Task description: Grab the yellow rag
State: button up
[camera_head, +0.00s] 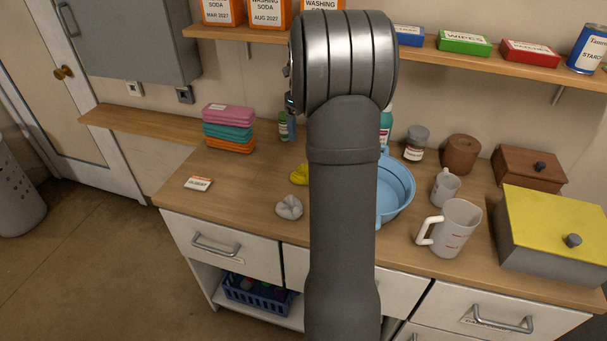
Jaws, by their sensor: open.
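The yellow rag (299,174) lies crumpled on the wooden counter, just left of my arm. Its right part is hidden behind my arm, so only a small piece shows. My arm rises through the middle of the view and bends away at the top. My gripper's fingers are hidden behind the arm, and nothing seen shows them touching the rag.
A light blue basin (397,190) stands right of the arm, partly hidden. Folded cloths (228,128) are stacked at the back left. A white jug (452,228) and a yellow-lidded box (555,235) stand at right. The front left counter is mostly clear around a small labelled card (198,184).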

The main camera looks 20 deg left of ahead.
jog(key=f, duration=0.7)
jog(key=a+f, duration=0.1)
jog(key=f, duration=0.3)
jog(key=shift+s+a+f, duration=0.1)
jog(key=shift+s+f, duration=0.05)
jog(key=shift+f, duration=3.15)
jog(key=c, duration=1.1)
